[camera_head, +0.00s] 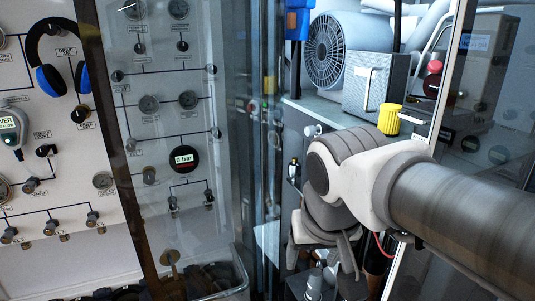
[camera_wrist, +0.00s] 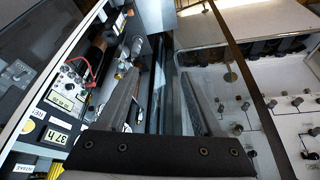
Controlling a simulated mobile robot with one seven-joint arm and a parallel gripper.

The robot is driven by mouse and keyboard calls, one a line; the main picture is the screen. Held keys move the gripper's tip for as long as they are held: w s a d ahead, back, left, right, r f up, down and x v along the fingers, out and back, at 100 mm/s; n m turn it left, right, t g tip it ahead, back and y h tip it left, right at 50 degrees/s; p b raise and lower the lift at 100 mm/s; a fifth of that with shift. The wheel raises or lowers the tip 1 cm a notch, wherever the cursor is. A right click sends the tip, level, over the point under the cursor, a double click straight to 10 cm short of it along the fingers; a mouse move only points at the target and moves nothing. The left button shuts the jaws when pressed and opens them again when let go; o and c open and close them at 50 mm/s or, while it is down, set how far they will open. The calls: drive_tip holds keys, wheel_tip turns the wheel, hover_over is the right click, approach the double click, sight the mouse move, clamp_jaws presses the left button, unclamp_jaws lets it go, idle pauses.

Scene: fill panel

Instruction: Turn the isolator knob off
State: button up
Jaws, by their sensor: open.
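I cannot tell for sure which control is the isolator knob; no readable label marks it. A red knob (camera_head: 435,67) shows at the upper right, above a dark part, and a yellow ribbed cap (camera_head: 389,119) sits below and left of it. My gripper (camera_head: 345,262) hangs below my arm, in front of the cabinet opening, apart from both. In the wrist view my gripper (camera_wrist: 158,73) is open, its two long grey fingers spread with nothing between them. A panel (camera_wrist: 60,102) with dials, a red cable and an hour display lies to the left of the fingers there.
A white panel (camera_head: 60,160) with several knobs, gauges and hanging blue-black earmuffs (camera_head: 58,57) fills the left. Glass and dark frame posts stand between it and the cabinet. A fan (camera_head: 326,50) and grey box (camera_head: 376,84) sit on the shelf. A clear bin (camera_head: 235,291) stands below.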

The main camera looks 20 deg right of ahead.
drive_tip(key=w+d+r+m+g+h+b, duration=0.1)
drive_tip(key=w+d+r+m+h, duration=0.15)
drive_tip(key=w+m+h, duration=0.4)
drive_tip(key=w+d+r+m+g+h+b, duration=0.1)
drive_tip(key=w+d+r+m+h, duration=0.2)
drive_tip(key=w, duration=0.6)
drive_tip(key=w+d+r+m+g+h+b, duration=0.1)
drive_tip(key=w+r+m+h, duration=0.3)
drive_tip(key=w, duration=0.3)
drive_tip(key=w+d+f+p, duration=0.1)
drive_tip(key=d+f, duration=0.2)
drive_tip(key=d, duration=0.5)
drive_tip(key=w+d+f+y+p, duration=0.1)
drive_tip(key=d+f+p, duration=0.1)
drive_tip(key=d, duration=0.5)
drive_tip(key=shift+w+d+f+m, duration=0.25)
drive_tip(key=shift+d+f+m, duration=0.15)
drive_tip(key=shift+f, duration=0.25)
clamp_jaws()
